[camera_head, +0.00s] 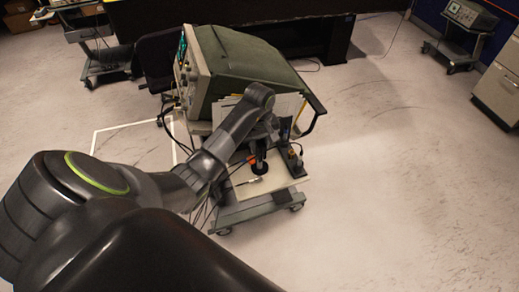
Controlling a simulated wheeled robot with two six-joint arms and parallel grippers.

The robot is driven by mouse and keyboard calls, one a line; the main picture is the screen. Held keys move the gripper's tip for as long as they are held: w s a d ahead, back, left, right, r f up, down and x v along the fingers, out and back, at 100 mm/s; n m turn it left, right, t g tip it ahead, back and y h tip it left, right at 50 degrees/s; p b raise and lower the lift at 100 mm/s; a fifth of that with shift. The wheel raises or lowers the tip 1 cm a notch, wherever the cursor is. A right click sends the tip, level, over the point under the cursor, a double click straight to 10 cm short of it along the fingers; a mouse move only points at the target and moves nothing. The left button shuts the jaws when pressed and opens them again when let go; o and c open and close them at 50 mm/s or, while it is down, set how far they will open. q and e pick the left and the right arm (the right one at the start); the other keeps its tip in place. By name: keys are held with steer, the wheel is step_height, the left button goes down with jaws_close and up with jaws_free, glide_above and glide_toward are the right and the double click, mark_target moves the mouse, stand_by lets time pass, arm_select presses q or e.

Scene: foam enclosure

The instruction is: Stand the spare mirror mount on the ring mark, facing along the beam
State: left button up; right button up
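My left arm comes in from the left and bends over the small cart. My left gripper (258,165) seems to be the dark part pointing down above the cart's pale lower shelf (270,187); it is too small and dark to tell its fingers or anything between them. Small dark upright items (297,160) stand at the shelf's right side, close to the gripper. I cannot tell whether one is the spare mirror mount. I cannot make out a ring mark or a beam. My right gripper is not in view.
A large green-topped oscilloscope (235,65) sits on the cart, with cables hanging at its left. A white outline (133,124) is on the floor to the left. Another cart (460,50) and a cabinet (499,85) stand at right.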

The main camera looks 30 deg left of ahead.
arm_select(q)
jaws_close()
steer(key=shift+w, duration=0.1)
